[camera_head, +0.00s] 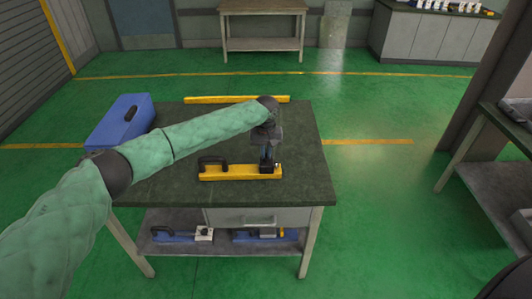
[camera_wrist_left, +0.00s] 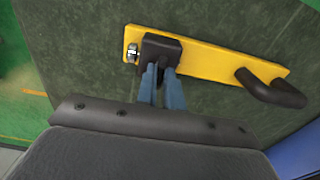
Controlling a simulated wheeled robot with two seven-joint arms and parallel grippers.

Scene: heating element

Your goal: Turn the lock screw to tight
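A yellow bar (camera_head: 225,173) with a black handle (camera_head: 212,162) lies on the dark table. A black block (camera_head: 270,167) sits near its right end. In the left wrist view, the bar (camera_wrist_left: 215,60) runs from upper left to the right, with the handle (camera_wrist_left: 270,88) at right. A small silver screw (camera_wrist_left: 132,54) shows beside the black block (camera_wrist_left: 160,46), at the bar's end. My left gripper (camera_head: 267,154) points down at the block. Its blue fingers (camera_wrist_left: 161,75) are close together, with tips at the block's edge; contact or grip is unclear. My right gripper is out of view.
A blue case (camera_head: 120,118) stands at the table's left. Another yellow bar (camera_head: 205,99) lies along the back edge. The tabletop (camera_head: 305,150) is bare at right. A shelf below holds blue tools (camera_head: 175,235). Another table (camera_head: 262,27) stands farther back.

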